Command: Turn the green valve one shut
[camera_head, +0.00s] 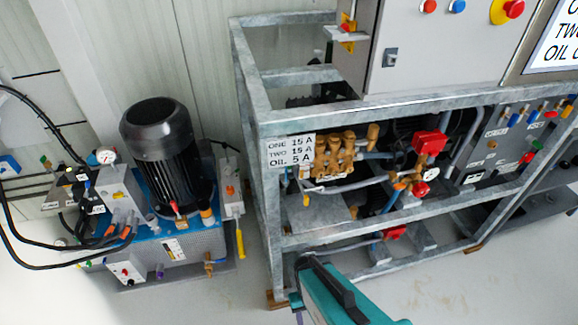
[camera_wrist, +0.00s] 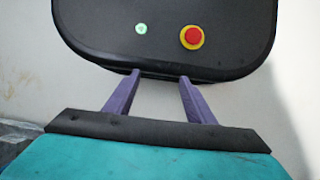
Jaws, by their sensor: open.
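In the head view, a small green handle (camera_head: 537,144) shows on the grey valve panel (camera_head: 497,163) at the right of the galvanised frame. Red and blue handles sit near it. The panel's small labels are too blurred to read, so I cannot tell which valve is number one or how far it is turned. In the wrist view, my gripper (camera_wrist: 160,76) has two purple fingers standing apart with nothing between them. It is away from the valve panel, which does not show in the wrist view.
The galvanised frame (camera_head: 385,115) has rails in front of a brass pump (camera_head: 340,152) and red-handled valves (camera_head: 430,142). A grey cabinet (camera_head: 425,50) stands above. A black motor unit (camera_head: 160,150) with hoses is at left. The pale floor (camera_head: 430,295) in front is clear.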

